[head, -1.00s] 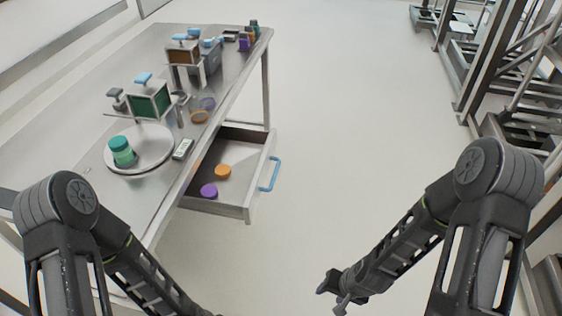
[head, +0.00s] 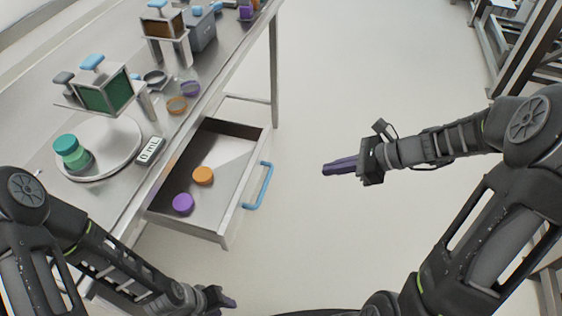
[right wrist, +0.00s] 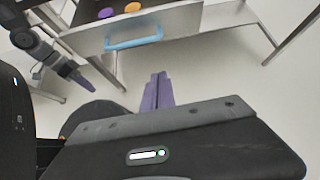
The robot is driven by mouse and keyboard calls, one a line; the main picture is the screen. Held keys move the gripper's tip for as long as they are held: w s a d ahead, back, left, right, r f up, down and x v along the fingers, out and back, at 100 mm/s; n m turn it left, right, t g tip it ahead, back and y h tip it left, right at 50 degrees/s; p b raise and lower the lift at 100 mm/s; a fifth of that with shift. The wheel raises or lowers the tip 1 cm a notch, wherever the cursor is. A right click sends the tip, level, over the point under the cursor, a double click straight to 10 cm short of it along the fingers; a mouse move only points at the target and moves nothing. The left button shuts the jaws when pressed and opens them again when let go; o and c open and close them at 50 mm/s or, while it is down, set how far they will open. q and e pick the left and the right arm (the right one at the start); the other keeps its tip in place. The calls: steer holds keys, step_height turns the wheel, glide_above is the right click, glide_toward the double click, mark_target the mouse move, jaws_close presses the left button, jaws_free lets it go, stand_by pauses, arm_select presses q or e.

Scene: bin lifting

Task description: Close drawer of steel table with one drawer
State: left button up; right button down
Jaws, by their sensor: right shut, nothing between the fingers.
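The steel table (head: 118,190) stands at the left of the head view. Its drawer (head: 233,232) is pulled open, with a blue handle (head: 263,186) on its front. An orange round piece (head: 203,176) and a purple one (head: 183,204) lie inside. The handle also shows in the right wrist view (right wrist: 134,39). My right gripper (head: 326,170) is shut and empty, to the right of the handle and apart from it, pointing toward the drawer. My left gripper (head: 230,302) is low in the head view, near the drawer's lower side; its finger opening cannot be made out.
On the tabletop are a round plate with a green-capped jar (head: 72,153), a small display (head: 150,150), and stands with green (head: 106,93) and brown blocks. The floor (head: 350,80) right of the drawer is clear. Metal racks (head: 525,45) stand at the far right.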

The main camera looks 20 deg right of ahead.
steer(key=shift+s+a+r, duration=0.15)
steer(key=shift+s+a, duration=0.05)
steer(key=shift+a, duration=0.05)
steer(key=a+r+x, duration=0.1)
steer(key=r+x, duration=0.1)
steer(key=x, duration=1)
steer(key=shift+w+a, duration=0.5)
steer(key=shift+a, duration=0.05)
